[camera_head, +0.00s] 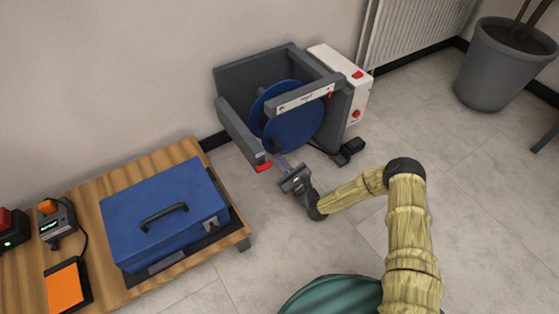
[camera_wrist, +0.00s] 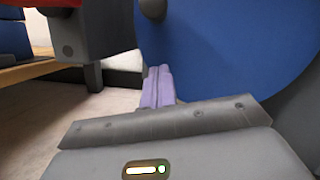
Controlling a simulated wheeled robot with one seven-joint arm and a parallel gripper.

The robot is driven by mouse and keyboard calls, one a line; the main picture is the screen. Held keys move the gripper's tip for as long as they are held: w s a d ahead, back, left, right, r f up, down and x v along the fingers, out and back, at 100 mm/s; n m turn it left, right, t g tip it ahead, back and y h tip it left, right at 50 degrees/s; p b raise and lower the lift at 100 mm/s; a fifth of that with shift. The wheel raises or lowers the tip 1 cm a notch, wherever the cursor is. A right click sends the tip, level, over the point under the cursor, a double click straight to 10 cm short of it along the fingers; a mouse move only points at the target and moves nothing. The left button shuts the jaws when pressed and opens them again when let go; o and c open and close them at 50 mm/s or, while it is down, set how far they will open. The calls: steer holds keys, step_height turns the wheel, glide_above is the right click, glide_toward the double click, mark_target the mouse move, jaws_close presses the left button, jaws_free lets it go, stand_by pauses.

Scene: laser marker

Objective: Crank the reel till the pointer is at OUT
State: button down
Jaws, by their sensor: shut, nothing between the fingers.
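The reel is a blue disc (camera_head: 296,126) held in a grey frame (camera_head: 240,132) against the wall. A white scale strip (camera_head: 306,97) with a small red pointer (camera_head: 330,94) near its right end crosses the front; its lettering is too small to read. My gripper (camera_head: 283,163) is in front of the reel's lower left edge. In the wrist view its purple fingers (camera_wrist: 157,88) are together and empty, close to the blue disc (camera_wrist: 230,50). A dark round knob (camera_wrist: 153,9) on the disc lies just beyond and above the fingertips. I cannot tell whether they touch the disc.
A white box with red buttons (camera_head: 347,80) adjoins the frame's right side. A red-tipped frame arm (camera_head: 263,165) is close left of my gripper. A wooden table (camera_head: 190,279) with a blue case (camera_head: 165,212) stands left.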

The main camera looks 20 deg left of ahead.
steer(key=p+v, duration=0.5)
steer(key=v, duration=0.5)
steer(key=shift+s, duration=0.2)
steer(key=shift+w+r, duration=0.1)
steer(key=shift+r, duration=0.05)
